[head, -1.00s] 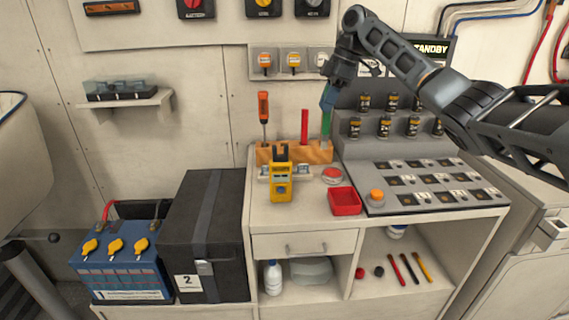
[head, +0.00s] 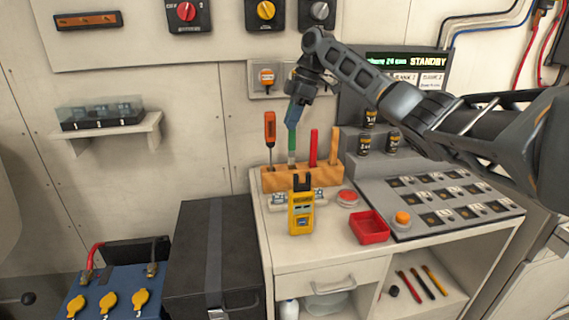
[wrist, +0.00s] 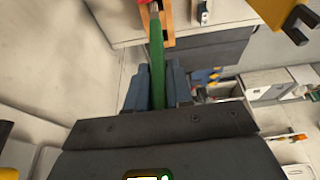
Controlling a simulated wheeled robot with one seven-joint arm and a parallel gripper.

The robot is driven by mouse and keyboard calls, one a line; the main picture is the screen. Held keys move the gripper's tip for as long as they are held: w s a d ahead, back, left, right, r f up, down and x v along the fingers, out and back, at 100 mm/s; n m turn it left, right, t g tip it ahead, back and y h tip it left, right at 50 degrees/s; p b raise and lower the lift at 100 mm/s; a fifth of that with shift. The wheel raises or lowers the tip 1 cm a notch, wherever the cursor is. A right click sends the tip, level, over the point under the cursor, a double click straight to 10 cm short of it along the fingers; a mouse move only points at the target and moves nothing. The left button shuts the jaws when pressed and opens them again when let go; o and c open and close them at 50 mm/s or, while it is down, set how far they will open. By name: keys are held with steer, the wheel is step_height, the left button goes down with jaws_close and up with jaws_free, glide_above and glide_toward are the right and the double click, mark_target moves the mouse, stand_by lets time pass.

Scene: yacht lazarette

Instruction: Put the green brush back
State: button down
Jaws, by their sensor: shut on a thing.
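The green brush (head: 292,141) is upright in my gripper (head: 294,120), which is shut on its upper handle. The brush's pale lower end is over or at the wooden rack (head: 318,178), between an orange screwdriver (head: 270,130) and a red-handled tool (head: 313,148). I cannot tell whether its tip is in a hole. In the wrist view the green brush (wrist: 157,62) runs from between the fingers toward the rack.
A tool with an orange-brown handle (head: 334,146) stands at the rack's right end. A yellow meter (head: 301,212) stands in front of the rack. A red button (head: 348,197), a red tray (head: 369,228) and a sloped switch panel (head: 440,200) are to the right.

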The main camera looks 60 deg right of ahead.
mark_target(289, 151)
step_height(289, 151, down, 8)
steer(key=shift+a+f+p, duration=0.1)
steer(key=shift+p, duration=0.35)
steer(key=c, duration=1)
jaws_free()
steer(key=b+v, duration=0.1)
steer(key=v, duration=1.1)
steer(key=shift+b, duration=0.4)
